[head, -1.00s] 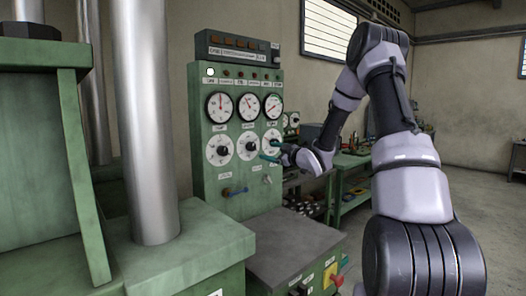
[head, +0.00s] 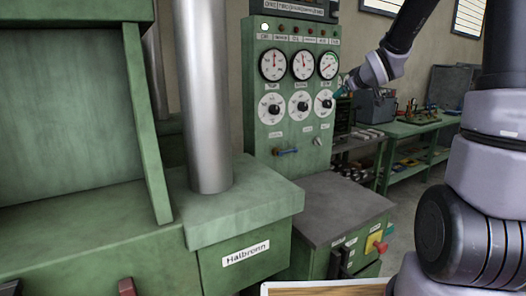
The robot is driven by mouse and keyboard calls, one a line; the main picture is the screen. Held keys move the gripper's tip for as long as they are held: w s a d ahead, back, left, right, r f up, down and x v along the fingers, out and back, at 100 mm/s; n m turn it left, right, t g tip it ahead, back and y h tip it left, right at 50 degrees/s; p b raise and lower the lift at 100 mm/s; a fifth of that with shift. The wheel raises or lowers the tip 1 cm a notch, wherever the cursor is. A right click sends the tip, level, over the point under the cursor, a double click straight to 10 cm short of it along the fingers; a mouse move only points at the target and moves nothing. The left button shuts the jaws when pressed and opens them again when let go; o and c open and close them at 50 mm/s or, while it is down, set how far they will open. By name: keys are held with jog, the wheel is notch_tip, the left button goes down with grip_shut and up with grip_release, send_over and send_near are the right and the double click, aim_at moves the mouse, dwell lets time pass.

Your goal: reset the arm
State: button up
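My arm rises on the right of the head view and bends over to the left at the top. My gripper (head: 340,88) is at its end, with small teal fingertips pointing left. It is beside the right edge of the green control panel (head: 257,135), level with the lower dials. The fingertips look apart, with nothing seen between them, though they are small here. I cannot tell whether they touch the panel.
The panel carries gauges, dials and a blue-handled lever (head: 287,151). A green machine with a steel column (head: 205,100) fills the left. A low grey-topped cabinet (head: 335,205) stands below the panel. A green workbench (head: 425,125) with tools stands behind my arm.

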jog(key=s+a+m+g, duration=0.1)
jog(key=s+m+g, duration=0.1)
jog(key=s, duration=0.9)
jog(key=s+a+r+m+g, duration=0.1)
jog(key=s+m, duration=0.3)
jog(key=s, duration=0.7)
jog(key=s+a+r+m+g+y, duration=0.1)
jog(key=s+a+m+g, duration=0.1)
jog(key=s, duration=1)
jog(key=shift+a+m+g, duration=0.3)
jog(key=shift+m+g, duration=0.4)
jog(key=shift+m, duration=0.1)
